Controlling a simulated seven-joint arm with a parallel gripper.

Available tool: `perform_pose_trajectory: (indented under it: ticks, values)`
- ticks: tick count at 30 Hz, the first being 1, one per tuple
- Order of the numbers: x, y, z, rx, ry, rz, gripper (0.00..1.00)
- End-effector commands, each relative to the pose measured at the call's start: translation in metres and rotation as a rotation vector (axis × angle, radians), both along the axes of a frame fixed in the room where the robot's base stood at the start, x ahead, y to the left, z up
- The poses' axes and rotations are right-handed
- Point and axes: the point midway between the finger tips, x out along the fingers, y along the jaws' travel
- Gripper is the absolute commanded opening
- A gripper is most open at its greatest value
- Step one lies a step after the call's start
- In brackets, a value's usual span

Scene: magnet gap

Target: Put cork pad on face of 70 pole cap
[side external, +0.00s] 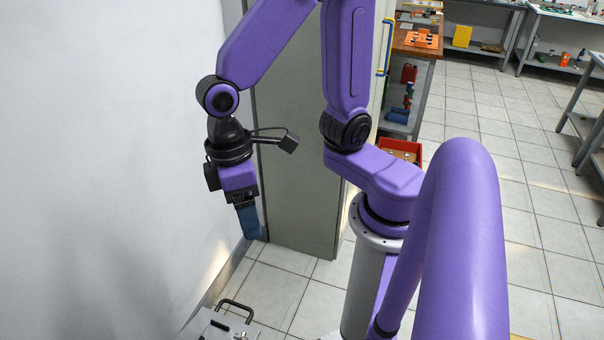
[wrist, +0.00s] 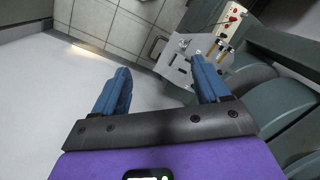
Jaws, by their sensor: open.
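My gripper (side external: 252,236) hangs fingers down in the side view, beside the pale wall and well above the floor. In the wrist view my gripper (wrist: 162,64) has its two blue fingers spread wide, with nothing between them. I cannot make out the cork pad in either view. I cannot pick out the 70 pole cap or any number on a cap. Large grey-green rounded machine parts (wrist: 262,98) show at the right of the wrist view. Whether a pole cap is among them cannot be told.
A grey metal plate with a black handle (side external: 236,306) is cut off at the bottom of the side view; a similar plate (wrist: 186,58) shows beyond my right finger. A tall grey cabinet (side external: 295,170) stands behind my gripper. A red bin (side external: 401,148) stands beyond.

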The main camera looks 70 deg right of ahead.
Motion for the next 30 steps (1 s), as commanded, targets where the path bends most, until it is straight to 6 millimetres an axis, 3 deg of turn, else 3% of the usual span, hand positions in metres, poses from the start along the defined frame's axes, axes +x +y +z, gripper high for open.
perform_pose_trajectory:
  ticks: [6,12,27,30]
  values:
    - [-0.037,-0.055,0.014,0.015,-0.079,0.232,0.75]
    - [-0.059,-0.085,0.018,0.019,-0.127,0.377,0.75]
    - [-0.066,-0.093,0.019,0.017,-0.139,0.42,0.75]
    - [-0.066,-0.093,0.019,0.017,-0.139,0.42,1.0]
